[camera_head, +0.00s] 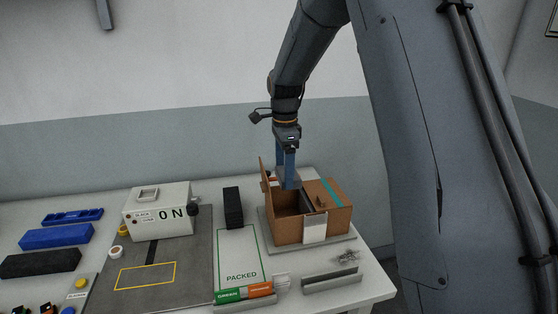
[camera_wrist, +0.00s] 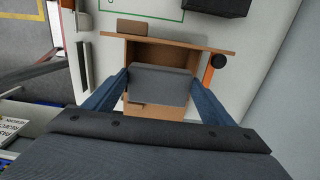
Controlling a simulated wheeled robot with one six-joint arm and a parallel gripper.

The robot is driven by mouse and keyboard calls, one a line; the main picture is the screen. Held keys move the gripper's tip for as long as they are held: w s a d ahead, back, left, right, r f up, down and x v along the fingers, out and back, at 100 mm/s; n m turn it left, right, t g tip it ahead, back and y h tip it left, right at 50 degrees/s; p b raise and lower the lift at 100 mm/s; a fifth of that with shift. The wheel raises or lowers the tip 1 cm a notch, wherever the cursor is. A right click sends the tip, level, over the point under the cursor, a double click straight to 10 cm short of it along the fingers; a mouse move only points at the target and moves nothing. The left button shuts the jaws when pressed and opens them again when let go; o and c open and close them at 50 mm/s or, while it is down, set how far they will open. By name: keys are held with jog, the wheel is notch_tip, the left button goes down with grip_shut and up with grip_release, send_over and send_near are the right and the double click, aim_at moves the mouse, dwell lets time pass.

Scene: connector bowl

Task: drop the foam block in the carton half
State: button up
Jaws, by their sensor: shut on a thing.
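My gripper (camera_head: 287,180) is above the open left half of the brown carton (camera_head: 287,230). In the wrist view, its two blue fingers (camera_wrist: 160,88) are closed on the sides of the grey foam block (camera_wrist: 160,84). The block covers much of the carton opening there; part of the carton's inside wall (camera_wrist: 163,53) shows past it. In the head view the block is hard to tell from the fingers. The carton's left flap stands up. Its right half has a flap with teal tape, and a dark divider runs between the halves.
The carton stands on a grey base at the table's right end. A black block (camera_head: 233,208) stands to its left, behind the PACKED sheet (camera_head: 238,262). A grey channel (camera_head: 333,279) lies in front. A white box (camera_head: 159,211) stands farther left. An orange piece (camera_wrist: 209,72) is beside the carton.

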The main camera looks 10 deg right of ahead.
jog(key=shift+w+f, duration=0.15)
jog(key=shift+w, duration=0.05)
jog(key=shift+f+b, duration=0.6)
jog(key=shift+f, duration=0.1)
jog(key=shift+f+b, duration=1.8)
jog(key=shift+f, duration=0.85)
jog(key=o, duration=1.1)
notch_tip(320, 180, up, 8)
jog(key=shift+f+b, duration=0.1)
jog(key=shift+b, duration=1.05)
jog(key=shift+s+a, duration=0.1)
jog(key=shift+s, duration=0.05)
